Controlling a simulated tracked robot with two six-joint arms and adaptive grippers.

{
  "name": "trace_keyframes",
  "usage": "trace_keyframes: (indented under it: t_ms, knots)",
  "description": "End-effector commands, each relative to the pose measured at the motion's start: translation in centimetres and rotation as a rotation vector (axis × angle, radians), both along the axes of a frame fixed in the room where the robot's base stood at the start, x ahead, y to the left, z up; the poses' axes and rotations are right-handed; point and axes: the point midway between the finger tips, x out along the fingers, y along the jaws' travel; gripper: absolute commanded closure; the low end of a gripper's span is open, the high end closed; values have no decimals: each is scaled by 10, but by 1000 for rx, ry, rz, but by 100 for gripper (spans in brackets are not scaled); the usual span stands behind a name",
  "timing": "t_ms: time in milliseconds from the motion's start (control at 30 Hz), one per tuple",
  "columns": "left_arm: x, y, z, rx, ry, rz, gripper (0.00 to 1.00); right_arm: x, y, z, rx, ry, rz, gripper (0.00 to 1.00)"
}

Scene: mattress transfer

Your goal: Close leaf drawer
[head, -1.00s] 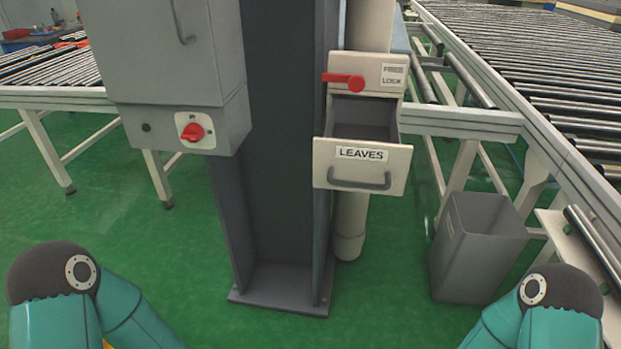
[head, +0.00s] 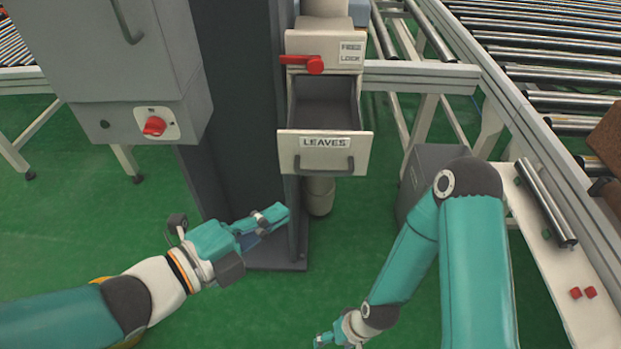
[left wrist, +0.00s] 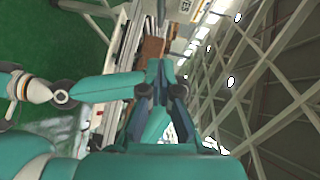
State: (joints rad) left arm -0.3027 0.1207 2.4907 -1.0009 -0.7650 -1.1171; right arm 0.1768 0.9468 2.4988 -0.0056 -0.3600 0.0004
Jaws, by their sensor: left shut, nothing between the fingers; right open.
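The leaf drawer (head: 300,165), a cream box labelled LEAVES with a grey bar handle, stands pulled out of its housing in the head view; its empty-looking inside shows. Part of its lettered front appears at the top of the left wrist view (left wrist: 190,12). My left gripper (head: 280,213) is shut and empty, below and left of the drawer front, apart from it, in front of the dark column. My right gripper (head: 322,341) is low at the bottom edge, well below the drawer, open and partly cut off.
A red lever (head: 302,64) sits on the housing above the drawer, beside FEED and LOCK labels. A grey cabinet with a red knob (head: 154,126) is at left. A grey bin (head: 425,165) stands at right, partly hidden by my right arm. Roller conveyors (head: 560,70) lie beyond.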

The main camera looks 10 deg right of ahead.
Motion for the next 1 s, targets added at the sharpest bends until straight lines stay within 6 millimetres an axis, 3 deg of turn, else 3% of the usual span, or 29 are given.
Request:
trace_keyframes:
  t_ms: [300,600,967,1000]
  knots:
    - [31,-58,-10,2,4,-3,100,0,0,7,0,0,0,29]
    - [66,-66,-17,1,3,3,100,0,0,18,0,0,0,29]
    - [70,-67,-18,0,2,2,100,0,0,18,0,0,0,29]
    - [68,-85,-19,1,1,-8,100,0,1,18,0,1,4,29]
